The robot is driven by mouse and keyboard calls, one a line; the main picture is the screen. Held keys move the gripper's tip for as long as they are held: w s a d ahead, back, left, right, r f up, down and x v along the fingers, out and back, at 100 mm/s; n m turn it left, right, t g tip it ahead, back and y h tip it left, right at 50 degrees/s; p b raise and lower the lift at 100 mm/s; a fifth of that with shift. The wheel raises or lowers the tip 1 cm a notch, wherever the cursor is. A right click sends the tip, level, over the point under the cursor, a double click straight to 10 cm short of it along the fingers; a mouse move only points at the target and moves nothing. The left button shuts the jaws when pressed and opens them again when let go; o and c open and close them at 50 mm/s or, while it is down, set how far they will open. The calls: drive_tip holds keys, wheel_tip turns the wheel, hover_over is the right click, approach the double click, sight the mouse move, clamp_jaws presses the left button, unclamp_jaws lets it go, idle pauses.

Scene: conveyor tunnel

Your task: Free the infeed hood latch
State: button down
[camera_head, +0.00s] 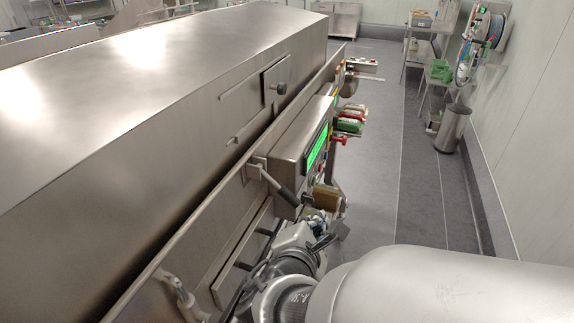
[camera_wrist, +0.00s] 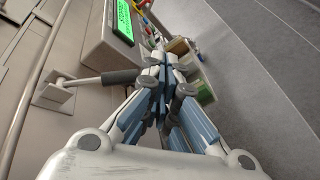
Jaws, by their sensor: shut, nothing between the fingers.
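A lever latch with a pale metal stem and dark grip (camera_head: 283,191) is mounted on the side of the long steel hood (camera_head: 150,110); its grip slants down to the right. In the wrist view the lever's dark grip (camera_wrist: 121,76) lies left of my fingers, and its square bracket (camera_wrist: 52,94) is on the steel wall. My gripper (camera_head: 322,226) is shut and empty, right of and below the grip in the head view. In the wrist view my gripper (camera_wrist: 164,62) has its fingertips together beyond the grip's end. I cannot tell whether a finger touches the grip.
A black knob (camera_head: 279,88) sits on a side plate. A bin (camera_head: 453,128) stands by the right wall. The grey aisle floor (camera_head: 385,170) is clear.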

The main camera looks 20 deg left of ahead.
sight(280, 189)
drive_tip(key=s+a+f+n+y, duration=0.3)
drive_tip(key=a+f+n+y, duration=0.15)
drive_tip(key=a, duration=0.55)
drive_tip(key=shift+n+g+h, duration=0.3)
drive_tip(key=shift+n+h, duration=0.05)
drive_tip(key=b+x, duration=0.3)
drive_tip(key=x, duration=0.7)
drive_tip(key=shift+f, duration=0.2)
drive_tip(key=d+r, duration=0.2)
drive_tip(key=r, duration=0.1)
drive_tip(key=shift+w+d+r, duration=0.1)
drive_tip(key=shift+d+r, duration=0.15)
drive_tip(key=shift+d, duration=0.1)
drive_tip(key=shift+d+r+n+h+p, duration=0.3)
drive_tip(key=shift+n+p, duration=0.1)
drive_tip(key=shift+p, duration=0.45)
